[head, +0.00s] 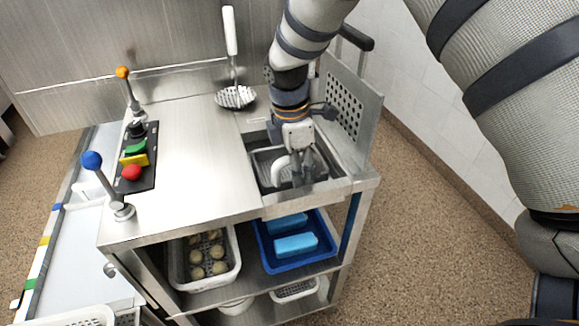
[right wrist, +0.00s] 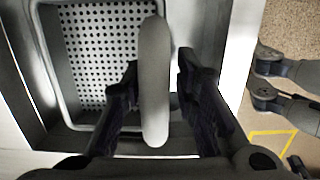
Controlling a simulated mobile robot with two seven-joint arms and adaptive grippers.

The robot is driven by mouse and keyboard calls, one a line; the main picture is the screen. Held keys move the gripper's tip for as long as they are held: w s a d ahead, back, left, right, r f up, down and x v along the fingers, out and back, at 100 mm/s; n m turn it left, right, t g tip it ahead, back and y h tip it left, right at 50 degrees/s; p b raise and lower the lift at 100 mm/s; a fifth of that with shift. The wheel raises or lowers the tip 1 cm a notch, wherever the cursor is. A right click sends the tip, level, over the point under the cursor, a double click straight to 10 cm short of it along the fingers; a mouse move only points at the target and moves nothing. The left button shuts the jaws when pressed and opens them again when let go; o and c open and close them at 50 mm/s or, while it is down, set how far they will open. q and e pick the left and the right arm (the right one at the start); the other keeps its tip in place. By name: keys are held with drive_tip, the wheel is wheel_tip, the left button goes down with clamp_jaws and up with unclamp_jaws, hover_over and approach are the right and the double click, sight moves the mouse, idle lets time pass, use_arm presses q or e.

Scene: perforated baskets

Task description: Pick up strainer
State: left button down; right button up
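In the head view a perforated metal strainer (head: 236,97) with a long white handle leans at the back of the steel counter. A sink at the counter's right holds a grey perforated basket (right wrist: 90,40). A pale rounded handle (head: 281,168) rises at this basin; it also shows in the right wrist view (right wrist: 154,80). My right gripper (head: 301,172) is down at the sink. In the right wrist view its fingers (right wrist: 158,72) stand apart on either side of the pale handle, with a visible gap on the right. The handle's lower attachment is unclear. My left gripper is not in view.
Levers with orange (head: 122,72) and blue (head: 91,160) knobs and a button panel (head: 136,157) stand at the left. A perforated side panel (head: 350,105) borders the sink. A blue tray (head: 262,262) sits on the shelf below. The middle counter (head: 193,150) is clear.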

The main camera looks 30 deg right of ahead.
drive_tip(key=shift+d+f, duration=0.1)
drive_tip(key=shift+f, duration=0.6)
clamp_jaws()
drive_tip(key=shift+w+r, duration=0.1)
drive_tip(key=shift+r, duration=0.05)
